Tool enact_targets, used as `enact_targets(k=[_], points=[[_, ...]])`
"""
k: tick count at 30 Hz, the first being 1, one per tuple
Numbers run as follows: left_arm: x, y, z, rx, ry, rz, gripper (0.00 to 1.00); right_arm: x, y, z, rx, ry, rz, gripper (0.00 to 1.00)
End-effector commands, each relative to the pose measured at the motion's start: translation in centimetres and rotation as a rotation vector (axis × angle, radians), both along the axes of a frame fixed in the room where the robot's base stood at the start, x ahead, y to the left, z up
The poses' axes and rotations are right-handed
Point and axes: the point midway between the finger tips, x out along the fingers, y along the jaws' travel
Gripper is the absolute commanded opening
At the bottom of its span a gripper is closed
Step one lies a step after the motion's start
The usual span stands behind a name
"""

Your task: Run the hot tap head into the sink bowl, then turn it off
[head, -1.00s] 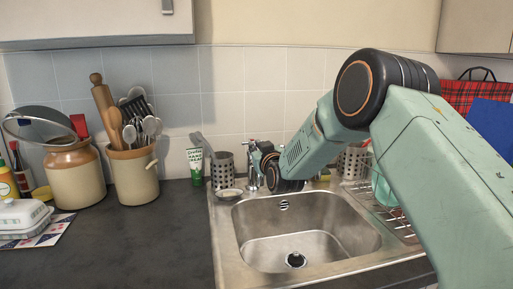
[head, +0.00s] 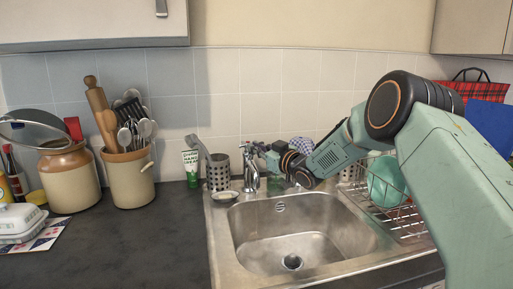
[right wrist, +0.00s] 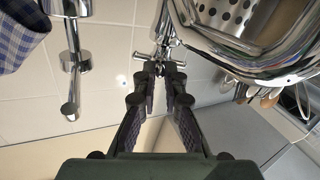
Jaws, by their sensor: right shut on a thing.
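The chrome tap (head: 252,172) stands at the back left of the sink bowl (head: 285,225), its spout turned towards the bowl. No water stream can be made out. My right gripper (head: 262,150) reaches in from the right at the tap's top. In the right wrist view, its fingertips (right wrist: 161,68) are closed on the chrome cross-shaped tap head (right wrist: 160,56). A second chrome tap (right wrist: 72,60) shows at the left of that view, apart from the fingers. My left gripper is not in view.
A perforated cutlery holder (head: 218,172), a soap dish (head: 224,196) and a green tube (head: 192,166) stand left of the tap. A wire rack (head: 398,215) with a green bowl (head: 385,182) is at the right.

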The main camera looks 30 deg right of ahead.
Motion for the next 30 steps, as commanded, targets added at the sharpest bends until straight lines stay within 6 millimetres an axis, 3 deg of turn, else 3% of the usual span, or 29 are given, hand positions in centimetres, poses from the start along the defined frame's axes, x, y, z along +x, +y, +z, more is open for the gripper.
enact_targets(k=[9, 10, 18, 30], points=[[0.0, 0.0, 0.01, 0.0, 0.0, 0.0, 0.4, 0.07, -0.06, 0.24, 0.0, -0.004, 0.002, 0.0], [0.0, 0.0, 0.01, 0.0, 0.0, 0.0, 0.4, 0.07, -0.06, 0.23, 0.0, -0.004, 0.002, 0.1], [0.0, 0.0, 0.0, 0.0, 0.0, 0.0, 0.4, 0.03, -0.04, 0.07, 0.0, -0.001, 0.002, 0.32], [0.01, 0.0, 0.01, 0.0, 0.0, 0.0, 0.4, -0.61, -0.29, 0.05, 0.002, 0.0, 0.0, 0.32]])
